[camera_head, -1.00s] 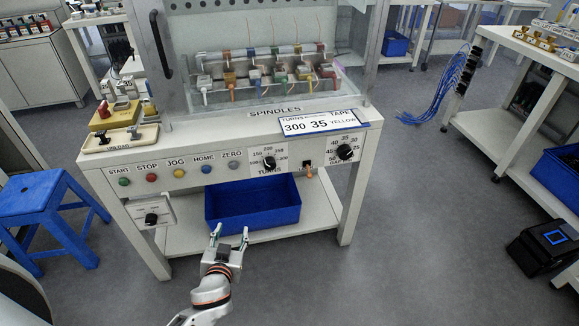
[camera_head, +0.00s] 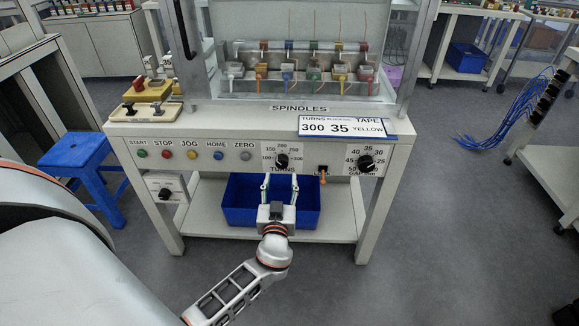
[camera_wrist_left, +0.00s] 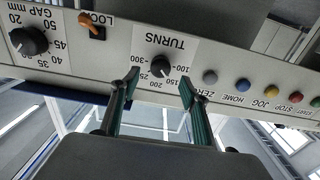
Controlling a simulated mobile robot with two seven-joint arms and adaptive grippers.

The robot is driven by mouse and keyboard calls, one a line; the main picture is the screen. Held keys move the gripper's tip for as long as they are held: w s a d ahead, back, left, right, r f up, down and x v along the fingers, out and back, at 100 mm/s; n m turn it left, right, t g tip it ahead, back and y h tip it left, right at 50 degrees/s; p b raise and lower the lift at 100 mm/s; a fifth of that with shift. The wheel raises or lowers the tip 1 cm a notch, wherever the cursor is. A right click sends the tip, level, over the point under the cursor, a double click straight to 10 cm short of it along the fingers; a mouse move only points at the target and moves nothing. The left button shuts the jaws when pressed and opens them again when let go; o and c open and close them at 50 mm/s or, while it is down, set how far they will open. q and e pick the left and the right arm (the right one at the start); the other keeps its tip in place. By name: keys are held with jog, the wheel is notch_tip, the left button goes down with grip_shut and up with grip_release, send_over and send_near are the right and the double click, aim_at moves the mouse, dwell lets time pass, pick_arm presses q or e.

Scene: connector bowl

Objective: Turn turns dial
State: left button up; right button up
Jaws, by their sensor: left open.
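The turns dial (camera_head: 282,161) is a black round knob on a white scale plate marked TURNS, on the front panel of the machine. It also shows upside down in the left wrist view (camera_wrist_left: 160,66). Which number its pointer marks is too small to tell for sure. My left gripper (camera_head: 280,182) is open and empty, just in front of and below the dial. In the left wrist view its two fingers (camera_wrist_left: 160,88) stand apart on either side of the dial's lower picture edge, not visibly touching it. My right gripper is not in view.
Colored buttons (camera_head: 192,155) sit left of the dial. An orange lock lever (camera_head: 322,170) and the gap dial (camera_head: 367,162) sit right. A sign (camera_head: 345,127) reads 300, 35, yellow. A blue bin (camera_head: 240,205) is on the shelf below. A blue stool (camera_head: 85,160) stands left.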

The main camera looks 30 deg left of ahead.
aim_at(282, 165)
pick_arm(q)
jog(key=x, duration=0.7)
jog(key=shift+w+a+p, duration=0.15)
jog(key=shift+p, duration=0.15)
jog(key=c, duration=1.1)
